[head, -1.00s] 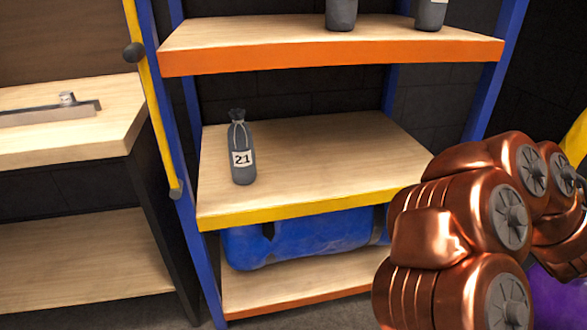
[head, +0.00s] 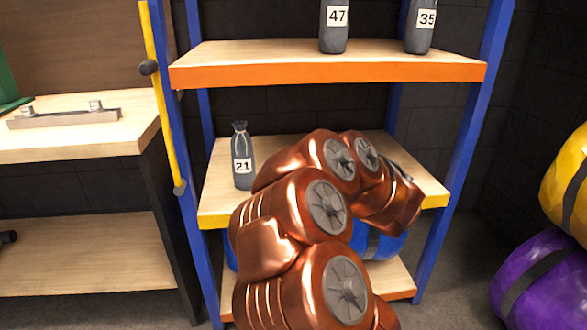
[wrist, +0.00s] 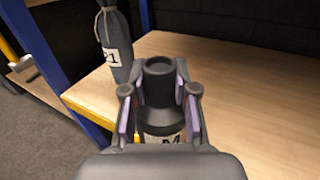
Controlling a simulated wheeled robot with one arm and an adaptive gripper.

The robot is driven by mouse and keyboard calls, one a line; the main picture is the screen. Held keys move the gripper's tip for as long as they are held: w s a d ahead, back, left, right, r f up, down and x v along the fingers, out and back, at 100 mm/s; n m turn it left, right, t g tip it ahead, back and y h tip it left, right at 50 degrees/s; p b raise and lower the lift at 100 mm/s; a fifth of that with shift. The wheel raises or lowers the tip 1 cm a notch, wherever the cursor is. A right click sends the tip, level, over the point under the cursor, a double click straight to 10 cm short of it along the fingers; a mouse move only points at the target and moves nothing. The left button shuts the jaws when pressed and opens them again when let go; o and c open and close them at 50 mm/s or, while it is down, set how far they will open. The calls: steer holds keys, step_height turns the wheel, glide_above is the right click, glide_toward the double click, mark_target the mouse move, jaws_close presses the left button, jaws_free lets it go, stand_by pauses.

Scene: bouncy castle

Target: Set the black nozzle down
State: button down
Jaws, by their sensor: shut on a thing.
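The black nozzle (wrist: 158,72) is a dark, hollow-topped cylinder with a pale label marked M, seen in the wrist view. My gripper (wrist: 160,92) is shut on it, with a finger on each side. Beneath and beyond it is the wooden middle shelf with a yellow front edge (head: 215,221). The nozzle is near this edge; I cannot tell whether its base touches the shelf. In the head view my copper arm hides the nozzle and gripper.
A grey bag marked 21 (head: 242,160) stands at the shelf's left end, left of the nozzle in the wrist view (wrist: 115,48). The upper shelf (head: 320,72) holds bags 47 (head: 334,30) and 35 (head: 421,30). Blue posts (head: 462,130) flank the rack.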

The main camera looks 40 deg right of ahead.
steer(key=w+d+f+b, duration=0.2)
steer(key=w, duration=0.5)
steer(key=w+d+f+b, duration=0.2)
steer(key=w+b, duration=0.1)
steer(key=w, duration=0.4)
steer(key=shift+w+d+f, duration=0.15)
steer(key=shift+d+f, duration=0.25)
steer(key=shift+f+b, duration=0.2)
steer(key=shift+b, duration=0.15)
steer(key=c, duration=0.9)
jaws_free()
steer(key=shift+r, duration=0.1)
